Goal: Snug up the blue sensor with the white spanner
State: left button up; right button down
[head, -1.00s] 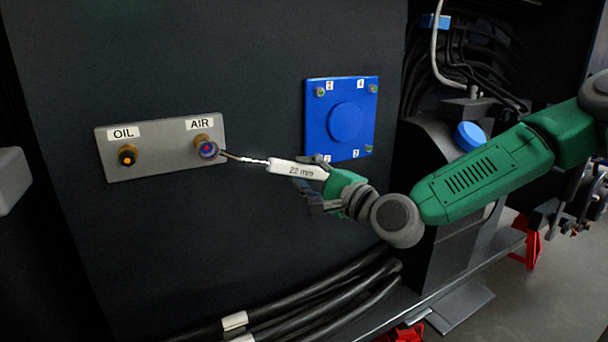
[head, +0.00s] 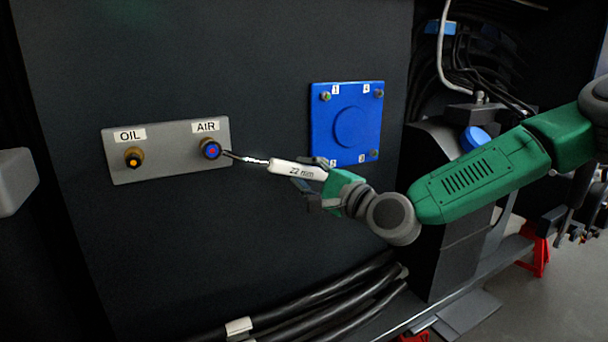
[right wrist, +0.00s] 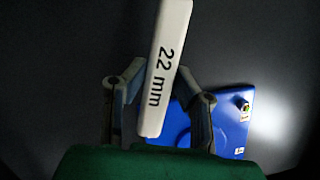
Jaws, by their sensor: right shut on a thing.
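The blue sensor (head: 210,149) sits at the fitting under the AIR label on the grey plate (head: 182,164). It has a blue face with a red centre and a dark ring. The white spanner (head: 297,170), marked 22 mm, points left, with its dark metal end at the sensor's right side. I cannot tell whether its jaw is fully around the sensor. My right gripper (head: 312,182) is shut on the spanner's white handle. In the right wrist view the handle (right wrist: 165,60) lies between both fingers (right wrist: 158,105); the metal end is out of view. My left gripper is not in view.
An OIL fitting (head: 133,157) with an orange centre is on the same plate, left of the sensor. A blue square cover (head: 349,126) with numbered corner bolts is behind the gripper. Black hoses (head: 320,305) run along the bottom. The dark panel below the plate is clear.

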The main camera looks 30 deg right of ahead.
jog(key=f+m+b, duration=0.1)
jog(key=b, duration=0.1)
jog(key=a+f+m+b, duration=0.1)
jog(key=b, duration=0.2)
jog(key=shift+a+f+t, duration=0.15)
jog(key=shift+f+t, duration=0.25)
jog(key=a+f+m+b, duration=0.1)
jog(key=b, duration=0.1)
jog(key=f+m+b, duration=0.1)
jog(key=b, duration=0.1)
jog(key=shift+a+f+h+b, duration=0.25)
jog(key=shift+a+h+b, duration=0.05)
jog(key=shift+a+b, duration=0.1)
dwell(0.5)
